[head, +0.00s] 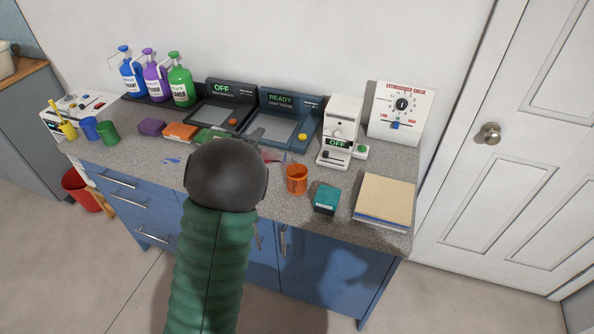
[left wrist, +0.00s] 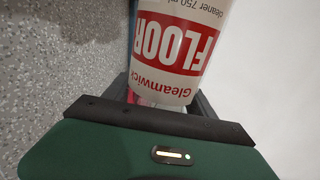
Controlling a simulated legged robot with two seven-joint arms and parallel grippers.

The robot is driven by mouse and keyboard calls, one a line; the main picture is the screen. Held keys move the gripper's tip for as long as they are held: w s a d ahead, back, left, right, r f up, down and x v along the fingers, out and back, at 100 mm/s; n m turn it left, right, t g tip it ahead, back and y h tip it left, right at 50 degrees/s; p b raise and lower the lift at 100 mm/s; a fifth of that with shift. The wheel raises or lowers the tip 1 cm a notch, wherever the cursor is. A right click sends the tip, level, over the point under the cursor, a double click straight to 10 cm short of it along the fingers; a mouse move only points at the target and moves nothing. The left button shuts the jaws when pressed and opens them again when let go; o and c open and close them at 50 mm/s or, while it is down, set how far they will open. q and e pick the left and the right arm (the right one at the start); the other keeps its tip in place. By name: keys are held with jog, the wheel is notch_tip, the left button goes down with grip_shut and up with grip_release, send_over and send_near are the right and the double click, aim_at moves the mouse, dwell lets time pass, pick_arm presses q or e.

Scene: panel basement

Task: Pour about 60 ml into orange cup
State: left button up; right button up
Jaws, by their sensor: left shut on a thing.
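The orange cup (head: 297,180) stands upright on the grey worktop, right of my arm's dark rounded end. Its inside is too small to read. My left gripper (left wrist: 163,98) is shut on a white floor cleaner bottle (left wrist: 182,50) with a red band, seen close up in the left wrist view. In the head view my arm hides most of the gripper and bottle; a small reddish patch shows just left of the cup. I see no liquid stream. My right gripper is not in view.
Blue, purple and green bottles (head: 180,80) stand at the back left. A blue-framed tray device (head: 250,133) reads READY; a white machine (head: 341,125) reads OFF. A teal box (head: 327,198) and a paper stack (head: 384,197) lie right of the cup. Blue and green cups stand left.

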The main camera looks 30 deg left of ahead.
pick_arm(q)
jog(key=shift+r, duration=0.15)
dwell(0.7)
jog(key=shift+s+a+f, duration=0.1)
jog(key=shift+a+f, duration=0.05)
jog(key=shift+f, duration=0.2)
jog(key=shift+s+f+n+h, duration=0.1)
jog(key=shift+f+n+h, duration=0.2)
jog(key=shift+f+n, duration=0.6)
jog(key=shift+f, duration=0.1)
jog(key=shift+w+f+n, duration=0.2)
jog(key=shift+f+n, duration=0.2)
jog(key=shift+r, duration=0.1)
